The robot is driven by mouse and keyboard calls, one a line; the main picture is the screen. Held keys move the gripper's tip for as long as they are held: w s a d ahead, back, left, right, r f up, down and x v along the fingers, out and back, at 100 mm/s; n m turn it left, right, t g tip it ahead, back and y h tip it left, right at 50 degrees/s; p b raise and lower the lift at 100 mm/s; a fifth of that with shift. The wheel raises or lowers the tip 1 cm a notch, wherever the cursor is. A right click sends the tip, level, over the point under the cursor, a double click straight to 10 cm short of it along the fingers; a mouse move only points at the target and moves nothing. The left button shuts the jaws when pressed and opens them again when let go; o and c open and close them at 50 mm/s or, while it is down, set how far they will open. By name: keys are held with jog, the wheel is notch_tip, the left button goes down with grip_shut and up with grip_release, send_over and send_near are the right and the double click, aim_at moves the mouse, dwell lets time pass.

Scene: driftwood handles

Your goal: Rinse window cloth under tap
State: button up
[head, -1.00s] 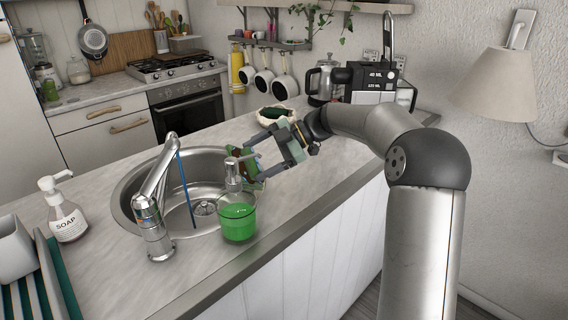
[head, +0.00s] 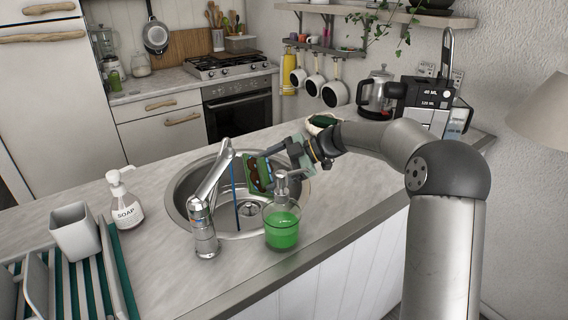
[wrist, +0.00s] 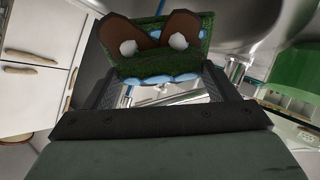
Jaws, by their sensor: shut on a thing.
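My gripper (head: 272,163) is shut on the window cloth (head: 258,174), a green piece with brown patches. It holds the cloth over the right side of the sink (head: 183,204). In the wrist view the cloth (wrist: 158,52) stands between the fingertips, with pale blue along its lower edge. The silver tap (head: 205,215) stands at the front of the sink. A thin blue stream of water (head: 236,205) falls from it into the basin. The cloth is just right of the stream; I cannot tell whether they touch.
A dispenser of green liquid (head: 282,228) stands close in front of the cloth, at the sink's front right edge. A soap bottle (head: 126,205) and a dish rack (head: 88,285) are to the left. A kettle (head: 377,95) and coffee machine (head: 424,98) stand at the right back.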

aim_at(259, 162)
jog(key=shift+a+r, duration=0.1)
jog(key=shift+a, duration=0.45)
jog(key=shift+w+a+f+b, duration=0.25)
jog(key=shift+a+f+b, duration=0.2)
jog(key=shift+a, duration=0.35)
jog(key=shift+w+a+b, duration=0.2)
jog(key=shift+a+b, duration=0.2)
jog(key=shift+a, duration=0.45)
jog(key=shift+w+a+b, duration=0.15)
jog(key=shift+a+b, duration=0.25)
jog(key=shift+a, duration=0.45)
jog(key=shift+w, duration=0.1)
jog(key=shift+w+d, duration=0.15)
jog(key=shift+w, duration=0.35)
jog(key=shift+s+b, duration=0.6)
jog(key=shift+b, duration=0.75)
jog(key=shift+w, duration=0.15)
jog(key=shift+w, duration=0.45)
